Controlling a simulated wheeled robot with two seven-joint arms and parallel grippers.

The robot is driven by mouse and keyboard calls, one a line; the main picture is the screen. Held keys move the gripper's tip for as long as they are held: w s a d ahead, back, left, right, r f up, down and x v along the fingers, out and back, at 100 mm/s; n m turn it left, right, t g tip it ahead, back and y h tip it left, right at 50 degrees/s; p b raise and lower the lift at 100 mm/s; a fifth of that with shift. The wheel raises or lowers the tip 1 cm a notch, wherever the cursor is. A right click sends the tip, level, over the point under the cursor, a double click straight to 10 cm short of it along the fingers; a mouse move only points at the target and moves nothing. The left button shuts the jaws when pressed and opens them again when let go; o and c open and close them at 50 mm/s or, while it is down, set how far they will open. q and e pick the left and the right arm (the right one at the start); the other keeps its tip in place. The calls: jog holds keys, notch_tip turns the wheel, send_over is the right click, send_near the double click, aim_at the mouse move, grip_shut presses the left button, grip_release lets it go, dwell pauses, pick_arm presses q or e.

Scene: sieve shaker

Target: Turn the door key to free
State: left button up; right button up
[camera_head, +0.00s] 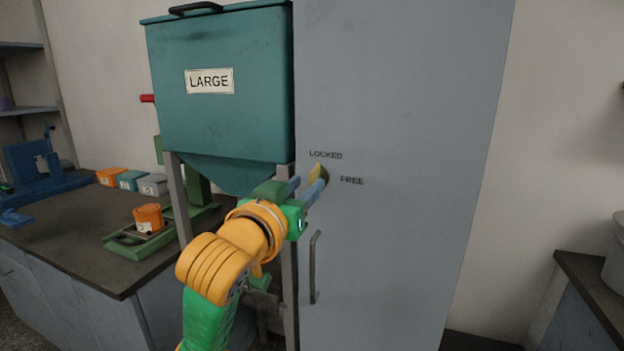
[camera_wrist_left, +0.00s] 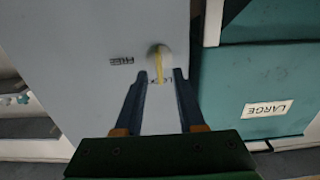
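The yellow door key (camera_head: 316,171) sits in a round lock on the grey cabinet door (camera_head: 400,100), between the LOCKED label above and the FREE label to the right. Its grip points up toward LOCKED. My left gripper (camera_head: 306,187) is at the door with its two blue fingers pointing at the key. In the left wrist view, the key (camera_wrist_left: 159,66) shows between the fingertips (camera_wrist_left: 162,76), with a gap on each side, so the gripper is open. That view is upside down, and a finger partly hides the LOCKED label. My right gripper is not in view.
A door handle (camera_head: 313,268) is just below the key. A teal hopper marked LARGE (camera_head: 220,110) on grey legs stands left of the door. Open space lies right of the labels on the door.

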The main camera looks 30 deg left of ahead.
aim_at(311, 182)
pick_arm(q)
jog(key=x, duration=0.4)
jog(key=shift+f, duration=0.1)
grip_shut()
jog(key=shift+m+p, duration=0.3)
jog(key=shift+p, duration=0.1)
jog(key=m+p, duration=0.2)
jog(key=m, duration=0.1)
jog(key=shift+d+m, duration=0.1)
jog(key=shift+m, duration=0.2)
jog(key=m+p, duration=0.3)
jog(key=m, duration=0.2)
jog(key=shift+d+p, duration=0.1)
jog(key=shift+p, duration=0.25)
jog(key=m+p, duration=0.2)
jog(key=m, duration=0.2)
jog(key=shift+m+p, duration=0.3)
jog(key=shift+m, duration=0.1)
jog(key=shift+f+m+p, duration=0.15)
jog(key=shift+m+p, duration=0.9)
jog(key=shift+m, duration=0.85)
